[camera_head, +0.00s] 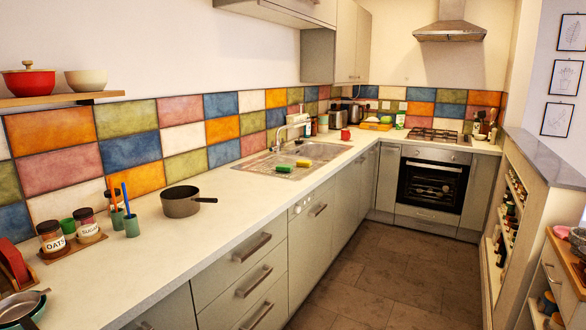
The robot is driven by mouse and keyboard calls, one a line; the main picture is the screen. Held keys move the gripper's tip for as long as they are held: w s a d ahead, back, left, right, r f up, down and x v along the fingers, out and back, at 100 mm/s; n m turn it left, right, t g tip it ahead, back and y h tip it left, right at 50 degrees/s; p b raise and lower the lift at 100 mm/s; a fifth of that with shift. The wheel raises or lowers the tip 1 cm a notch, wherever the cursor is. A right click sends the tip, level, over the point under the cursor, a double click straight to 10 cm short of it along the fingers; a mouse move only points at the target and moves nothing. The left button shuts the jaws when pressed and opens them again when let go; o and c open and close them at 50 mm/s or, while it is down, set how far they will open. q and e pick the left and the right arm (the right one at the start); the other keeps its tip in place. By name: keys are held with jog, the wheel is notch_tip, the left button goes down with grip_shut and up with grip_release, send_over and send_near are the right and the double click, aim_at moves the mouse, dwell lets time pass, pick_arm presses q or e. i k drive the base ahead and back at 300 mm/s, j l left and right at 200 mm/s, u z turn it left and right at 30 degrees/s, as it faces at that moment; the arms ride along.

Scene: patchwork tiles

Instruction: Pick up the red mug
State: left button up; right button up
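The red mug (345,134) is small in the head view. It stands on the white worktop at the far end of the left counter, just past the sink and near the corner. Its handle is too small to make out. Neither of my grippers shows in the head view.
The white counter (240,215) runs along the left wall. A dark saucepan (181,203), the sink (290,158) with a green sponge (283,168) and yellow sponge (303,163), and jars (51,236) stand on it. The tiled floor (365,275) is clear towards the oven (431,182).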

aim_at(345, 133)
jog(key=i+l+z, duration=0.3)
jog(key=i, duration=0.2)
jog(key=i+l+z, duration=0.2)
jog(key=i+z, duration=0.15)
jog(key=i, duration=0.15)
jog(key=i+z, duration=0.3)
jog(key=i, duration=2.25)
jog(key=i+l, duration=0.15)
jog(key=i, duration=1.85)
